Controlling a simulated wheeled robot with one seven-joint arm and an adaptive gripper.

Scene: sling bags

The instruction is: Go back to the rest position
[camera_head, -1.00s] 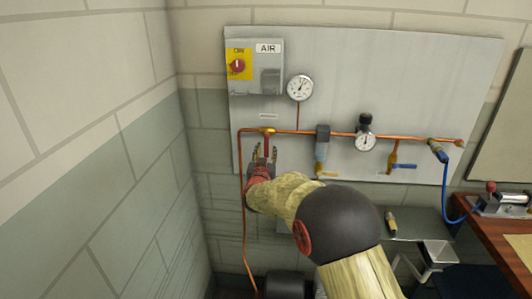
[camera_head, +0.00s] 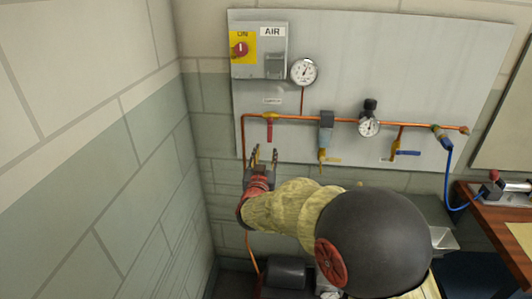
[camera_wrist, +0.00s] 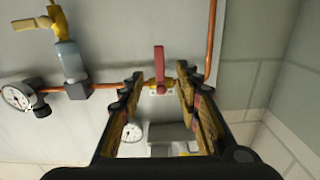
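My gripper (camera_head: 262,157) is below the red-handled valve (camera_head: 269,128) on the wall panel. In the wrist view, the gripper (camera_wrist: 160,78) is open, with its fingers spread and nothing between the tips. The red valve handle (camera_wrist: 159,62) shows beyond the fingertips, apart from them. That view is upside down, and the handle hangs downward from the copper pipe in the head view. My gripper's base shows red and leads to my tan-sleeved arm.
The grey panel (camera_head: 430,60) carries an AIR switch box (camera_head: 260,50), a gauge (camera_head: 304,71), a filter (camera_head: 326,132), a regulator gauge (camera_head: 369,127) and a blue-handled valve (camera_head: 405,153). A blue hose (camera_head: 447,180) runs to the wooden bench (camera_head: 490,218). A wall stands close on the left.

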